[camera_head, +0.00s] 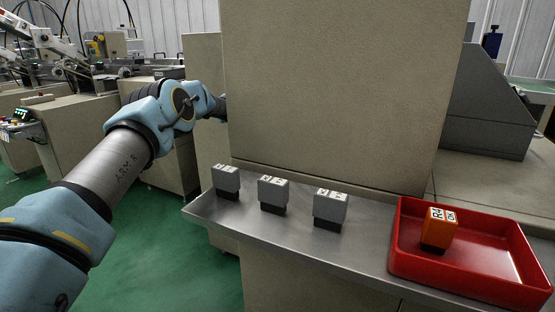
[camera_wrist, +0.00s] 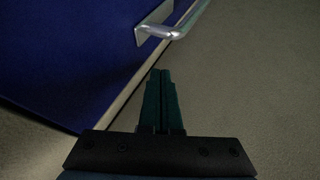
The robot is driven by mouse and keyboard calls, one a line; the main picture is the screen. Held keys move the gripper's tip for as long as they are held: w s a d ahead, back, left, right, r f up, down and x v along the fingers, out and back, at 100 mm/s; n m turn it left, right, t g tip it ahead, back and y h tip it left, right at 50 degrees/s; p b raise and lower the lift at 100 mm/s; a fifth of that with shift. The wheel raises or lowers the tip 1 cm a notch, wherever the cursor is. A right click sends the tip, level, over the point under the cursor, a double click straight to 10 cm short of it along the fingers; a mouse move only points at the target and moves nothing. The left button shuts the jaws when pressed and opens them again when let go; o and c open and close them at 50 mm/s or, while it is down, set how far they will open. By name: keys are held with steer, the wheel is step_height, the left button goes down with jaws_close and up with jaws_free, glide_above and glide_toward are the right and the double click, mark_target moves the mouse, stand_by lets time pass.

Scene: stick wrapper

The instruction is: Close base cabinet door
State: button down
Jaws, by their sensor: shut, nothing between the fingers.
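In the wrist view my gripper (camera_wrist: 160,75) is shut, with its two dark fingers together and nothing between them. A shiny metal handle (camera_wrist: 178,32) is just beyond the fingertips, apart from them in the picture. Its bracket sits near the edge of a dark blue panel (camera_wrist: 65,50) on the left. A beige surface (camera_wrist: 255,75) fills the right side. I cannot tell which of these surfaces is the cabinet door, or how far open it is. In the head view my arm reaches behind the tall beige machine body, which hides my gripper; no door is clearly visible there.
The tall beige machine body (camera_head: 335,90) stands at centre. A steel shelf (camera_head: 365,250) in front holds three grey blocks (camera_head: 273,190). A red tray (camera_head: 480,265) with an orange block (camera_head: 438,227) is at right. Green floor (camera_head: 115,245) is open at left; other machines stand behind.

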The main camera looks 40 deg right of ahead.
steer(key=w+v, duration=0.1)
steer(key=v, duration=0.9)
steer(key=shift+w+a, duration=0.2)
steer(key=shift+w, duration=0.25)
steer(key=shift+a, duration=0.1)
steer(key=s+a+n+t+y, duration=0.1)
steer(key=a+n+t+y, duration=0.15)
steer(key=a, duration=1.45)
steer(key=s+a+n+t+y, duration=0.15)
steer(key=a+n, duration=0.25)
steer(key=a, duration=1.2)
steer(key=s+a+f+n+y, duration=0.25)
steer(key=s+a+n, duration=0.25)
steer(key=s+a, duration=1.5)
step_height(320, 180, up, 17)
steer(key=w+a+p, duration=0.1)
steer(key=a+p, duration=0.1)
steer(key=p, duration=1.4)
steer(key=shift+p, duration=0.3)
